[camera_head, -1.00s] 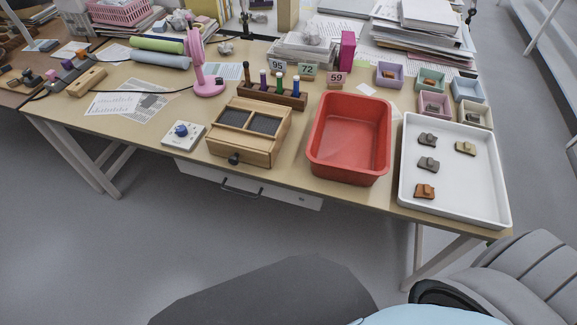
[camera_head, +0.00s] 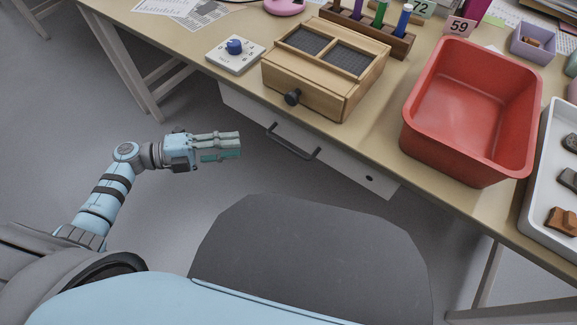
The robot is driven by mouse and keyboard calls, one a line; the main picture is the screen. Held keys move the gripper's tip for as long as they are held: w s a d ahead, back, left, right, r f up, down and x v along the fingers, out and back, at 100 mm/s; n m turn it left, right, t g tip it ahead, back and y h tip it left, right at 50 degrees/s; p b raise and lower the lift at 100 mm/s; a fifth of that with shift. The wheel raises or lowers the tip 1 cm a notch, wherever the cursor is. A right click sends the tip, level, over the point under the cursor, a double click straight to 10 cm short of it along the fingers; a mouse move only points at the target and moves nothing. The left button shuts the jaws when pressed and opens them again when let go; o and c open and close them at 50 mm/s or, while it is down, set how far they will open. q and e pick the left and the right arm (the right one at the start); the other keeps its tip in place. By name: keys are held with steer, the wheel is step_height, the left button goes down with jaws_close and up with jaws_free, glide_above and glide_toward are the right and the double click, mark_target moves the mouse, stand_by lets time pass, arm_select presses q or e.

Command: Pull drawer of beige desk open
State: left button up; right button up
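The beige desk (camera_head: 390,165) runs across the upper part of the head view. Its white drawer (camera_head: 343,168) hangs under the front edge, with a dark bar handle (camera_head: 293,143) and a small dark lock spot at its right. The drawer front sits under the desk edge and looks closed. My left gripper (camera_head: 238,146) is left of the handle, apart from it and in front of the desk, with its fingers pointing right toward the handle. Nothing shows between the fingers; their spacing is hard to judge from this angle. My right gripper is not in view.
On the desk stand a wooden box (camera_head: 315,92) with a dark knob, a white device with a blue dial (camera_head: 235,54), a red bin (camera_head: 470,115) and a white tray (camera_head: 533,190) with sherds. A dark grey seat-like shape (camera_head: 315,255) fills the lower middle.

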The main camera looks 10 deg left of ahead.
mark_target(288, 146)
arm_select(q)
steer(key=shift+m+g, duration=0.4)
steer(key=shift+m, duration=0.1)
steer(key=x, duration=0.9)
steer(key=s+b+x, duration=0.1)
steer(key=x, duration=0.4)
steer(key=shift+d+r, duration=0.3)
steer(key=shift+d, duration=0.1)
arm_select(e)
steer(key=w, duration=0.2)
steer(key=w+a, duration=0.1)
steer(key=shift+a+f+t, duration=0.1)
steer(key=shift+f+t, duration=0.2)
arm_select(q)
jaws_close()
